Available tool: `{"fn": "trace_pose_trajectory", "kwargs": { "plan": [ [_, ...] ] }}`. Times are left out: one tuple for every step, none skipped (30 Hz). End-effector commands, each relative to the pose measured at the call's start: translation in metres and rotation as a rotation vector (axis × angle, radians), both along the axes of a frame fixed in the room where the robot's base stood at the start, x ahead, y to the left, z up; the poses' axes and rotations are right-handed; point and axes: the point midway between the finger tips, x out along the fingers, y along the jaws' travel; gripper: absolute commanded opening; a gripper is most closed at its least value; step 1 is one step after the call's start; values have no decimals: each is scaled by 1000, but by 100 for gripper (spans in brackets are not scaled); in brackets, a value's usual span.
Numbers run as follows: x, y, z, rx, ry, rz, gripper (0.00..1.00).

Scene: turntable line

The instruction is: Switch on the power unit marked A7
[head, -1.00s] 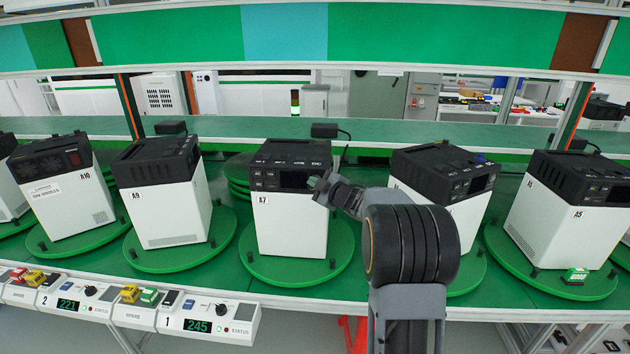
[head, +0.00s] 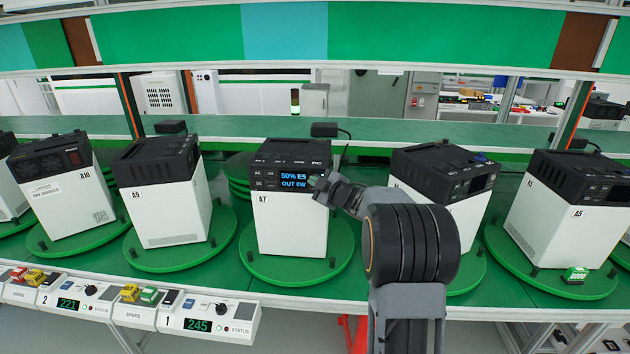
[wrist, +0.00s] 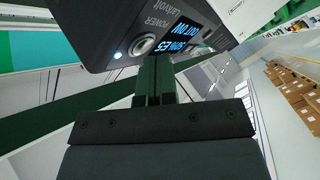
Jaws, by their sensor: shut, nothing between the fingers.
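The power unit marked A7 (head: 290,215) has a white body and a black top and stands on a green turntable (head: 262,268) at the middle of the head view. Its display (head: 294,181) is lit blue and reads "50% E5" and "OUT 0W". In the wrist view a round silver button (wrist: 141,45) sits beside the word POWER, with a bright light (wrist: 118,54) next to it. The lit display (wrist: 183,38) shows there too. My gripper (wrist: 153,62) is shut with nothing in it, its tips close to the button and display. I cannot tell whether they touch the panel.
Similar units A9 (head: 165,200), A10 (head: 65,200) and A5 (head: 570,215) stand on their own turntables. Another unit (head: 445,180) stands just right of A7, partly behind my arm. Control boxes (head: 205,318) line the front edge at left.

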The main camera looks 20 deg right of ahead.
Motion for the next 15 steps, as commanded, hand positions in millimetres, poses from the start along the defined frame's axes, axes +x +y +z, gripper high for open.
{"fn": "trace_pose_trajectory", "kwargs": {
  "plan": [
    [-2,1,-1,0,0,0,0],
    [-3,2,-1,0,0,0,0],
    [-5,3,-1,0,1,1,0],
    [-6,4,-1,0,0,0,0],
    [-7,4,-1,0,-1,1,0],
    [-8,5,-1,0,-1,1,0],
    [-8,5,-1,0,0,0,0],
    [-9,5,-1,0,1,1,0],
    [-9,5,-1,0,1,1,0],
    [-8,5,-1,0,1,1,0],
    [-8,5,0,0,1,1,0],
    [-8,5,-1,0,1,1,0],
    [-8,5,0,0,1,1,0],
    [-8,5,-1,0,1,1,0],
    [-9,5,-1,0,1,1,0]
  ]
}}
